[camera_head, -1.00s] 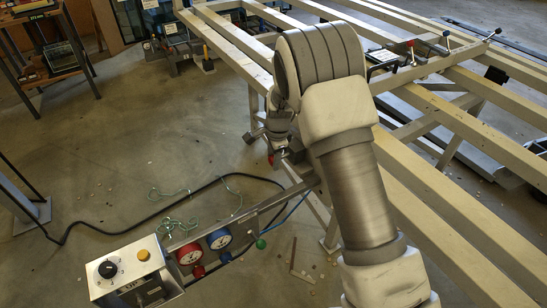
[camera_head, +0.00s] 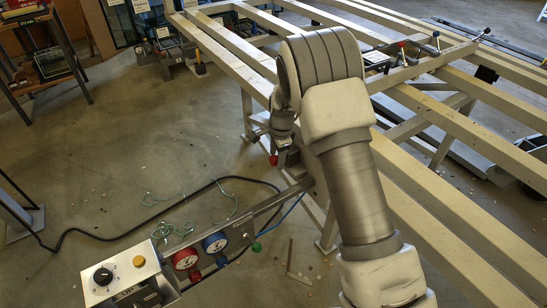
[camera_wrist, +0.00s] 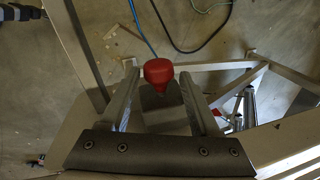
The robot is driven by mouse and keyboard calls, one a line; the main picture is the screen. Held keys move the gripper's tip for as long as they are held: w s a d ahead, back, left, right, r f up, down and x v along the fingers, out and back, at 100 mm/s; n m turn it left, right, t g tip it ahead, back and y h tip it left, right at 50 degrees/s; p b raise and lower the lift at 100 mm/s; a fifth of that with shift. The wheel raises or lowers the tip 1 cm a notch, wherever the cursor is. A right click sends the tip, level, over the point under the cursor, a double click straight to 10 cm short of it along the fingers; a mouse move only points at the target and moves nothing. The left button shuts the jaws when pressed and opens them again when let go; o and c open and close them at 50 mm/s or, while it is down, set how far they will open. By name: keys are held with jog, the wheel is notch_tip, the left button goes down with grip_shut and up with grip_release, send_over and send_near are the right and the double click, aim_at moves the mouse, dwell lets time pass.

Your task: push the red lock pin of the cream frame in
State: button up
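The cream frame (camera_head: 440,240) is a large slatted table of long pale beams, running from upper left to lower right in the head view. The red lock pin shows as a red knob (camera_wrist: 158,70) in the wrist view, with a grey block below it. My gripper (camera_wrist: 158,76) is open, with one finger on each side of the knob. A small gap shows between each fingertip and the knob. In the head view the red knob (camera_head: 273,160) is just below my gripper, whose fingers are hard to make out there. The pin's shaft is hidden.
A control box (camera_head: 125,275) with a dial and yellow button stands at lower left. A red gauge (camera_head: 185,259) and a blue gauge (camera_head: 214,242) sit on the rail beside it. A black cable (camera_head: 130,222) crosses the floor.

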jog(key=shift+o, duration=0.7)
jog(key=shift+s+a, duration=0.1)
jog(key=shift+a, duration=0.05)
jog(key=shift+r, duration=0.15)
jog(key=s+d+r+p, duration=0.1)
jog(key=s+r+p, duration=0.2)
jog(key=r, duration=1.3)
jog(key=shift+d+r+p, duration=0.15)
jog(key=shift+r+p, duration=0.2)
jog(key=shift+p, duration=0.2)
